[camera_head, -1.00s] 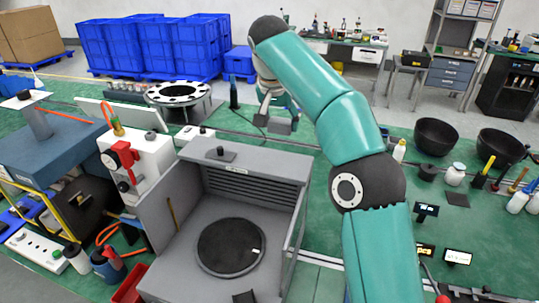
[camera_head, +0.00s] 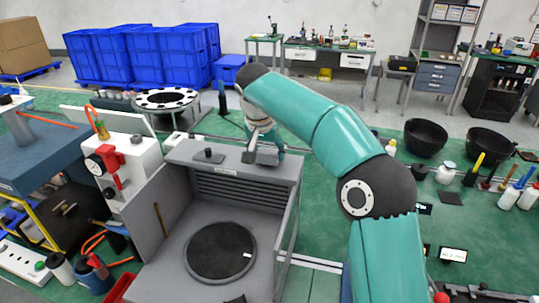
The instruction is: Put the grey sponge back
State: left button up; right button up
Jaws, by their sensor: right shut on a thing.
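My right gripper (camera_head: 260,143) reaches in from the right at the end of the teal arm. It is shut on a small grey block, which looks like the grey sponge (camera_head: 267,155). The block is at the right end of the top of the grey open-fronted enclosure (camera_head: 232,166). I cannot tell whether it touches that top or hangs just above it. The fingers partly hide the block. My left gripper is not in view.
A dark flat piece with a knob (camera_head: 208,156) lies on the enclosure's top, left of the gripper. A round black plate (camera_head: 220,251) lies inside the enclosure. A white-and-red device (camera_head: 125,165) stands left. Black bowls (camera_head: 425,138) and bottles stand right.

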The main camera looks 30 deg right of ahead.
aim_at(264, 152)
jog(key=shift+f, duration=0.35)
jog(key=o, duration=1.3)
jog(key=shift+o, duration=0.2)
jog(key=shift+f+b, duration=0.25)
jog(key=shift+b, duration=0.05)
jog(key=v, duration=0.6)
jog(key=shift+w+a, duration=0.25)
jog(key=p+v, duration=0.3)
jog(key=v, duration=0.8)
jog(key=shift+s, duration=0.1)
